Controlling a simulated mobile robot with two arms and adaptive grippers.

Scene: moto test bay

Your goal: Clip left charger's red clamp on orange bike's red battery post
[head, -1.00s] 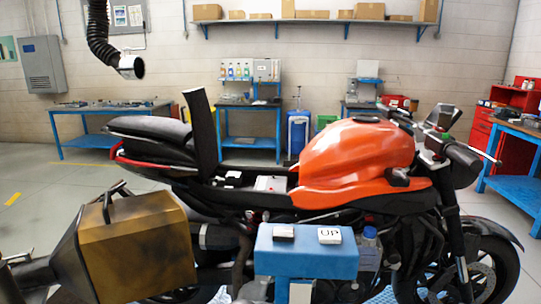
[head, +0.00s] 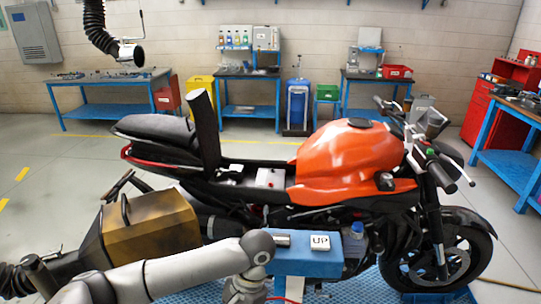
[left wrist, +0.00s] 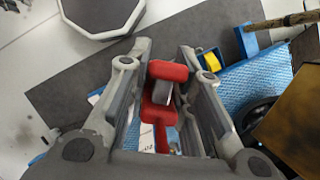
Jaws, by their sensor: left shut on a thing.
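The orange bike (head: 350,150) stands on a blue lift, its seat raised. Its white-topped battery (head: 270,178) sits in the open bay behind the orange tank; its red post is too small to make out. My left arm reaches in low from the left, and my left gripper (head: 245,292) is at the bottom edge, in front of and below the bike. In the left wrist view my left gripper (left wrist: 164,68) is shut on the red clamp (left wrist: 163,92), held between its fingers. The left charger is not clearly seen. My right gripper is not in view.
A blue control box with an UP button (head: 335,256) stands between me and the bike. A brown-gold box-shaped unit (head: 150,226) is at the left. A bottle with a blue cap (head: 356,240) stands beside the control box. Workbenches line the back wall.

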